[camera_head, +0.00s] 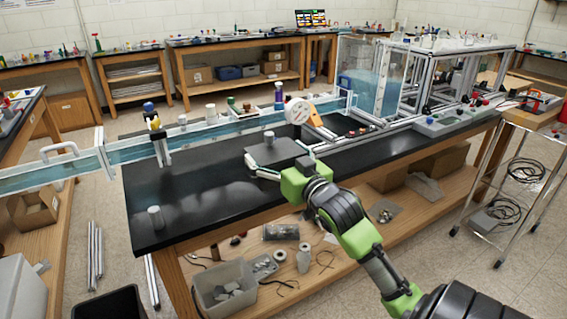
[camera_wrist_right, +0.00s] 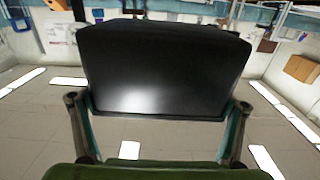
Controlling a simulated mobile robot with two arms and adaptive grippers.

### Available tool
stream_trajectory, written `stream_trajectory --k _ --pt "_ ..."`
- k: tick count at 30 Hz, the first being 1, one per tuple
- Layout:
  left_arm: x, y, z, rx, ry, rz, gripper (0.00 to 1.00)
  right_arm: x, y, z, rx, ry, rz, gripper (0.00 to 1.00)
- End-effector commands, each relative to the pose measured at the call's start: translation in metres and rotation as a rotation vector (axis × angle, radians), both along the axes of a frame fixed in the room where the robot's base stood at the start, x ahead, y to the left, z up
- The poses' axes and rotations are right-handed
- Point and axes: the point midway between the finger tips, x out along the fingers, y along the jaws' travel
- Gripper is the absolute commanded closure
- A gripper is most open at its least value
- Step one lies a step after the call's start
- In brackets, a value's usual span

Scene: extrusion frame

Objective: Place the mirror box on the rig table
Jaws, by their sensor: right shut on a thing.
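My right gripper (camera_head: 282,166) reaches in from the lower right over the rig table's black top (camera_head: 205,200). It is shut on a dark flat-topped box (camera_head: 284,151), which I take to be the mirror box. In the right wrist view, the black box (camera_wrist_right: 165,75) fills the space between the two fingers of the right gripper (camera_wrist_right: 158,110). In the head view the box appears over the middle of the tabletop; I cannot tell whether it touches it. A small grey cylinder (camera_head: 269,137) shows at the box's far edge. My left gripper is not in view.
A long glass channel (camera_head: 215,132) runs along the back of the table to a framed tank (camera_head: 372,75). Another grey cylinder (camera_head: 156,217) stands front left. The black top between is bare.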

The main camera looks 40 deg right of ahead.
Motion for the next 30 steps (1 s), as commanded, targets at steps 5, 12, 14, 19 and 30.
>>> stream_trajectory --k 5,12,14,19,30 --pt "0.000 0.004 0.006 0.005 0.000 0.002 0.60 0.028 0.008 -0.010 0.004 -0.003 0.001 0.38" --pt "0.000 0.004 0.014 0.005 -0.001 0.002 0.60 0.087 0.024 -0.036 0.003 -0.003 0.001 0.38" --pt "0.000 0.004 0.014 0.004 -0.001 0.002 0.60 0.097 0.026 -0.051 0.004 0.001 0.001 0.38" --pt "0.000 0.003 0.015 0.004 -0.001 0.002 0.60 0.119 0.033 -0.079 0.002 0.000 0.002 0.38" --pt "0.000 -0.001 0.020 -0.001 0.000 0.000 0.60 0.134 0.037 -0.114 0.000 0.002 0.002 0.38"
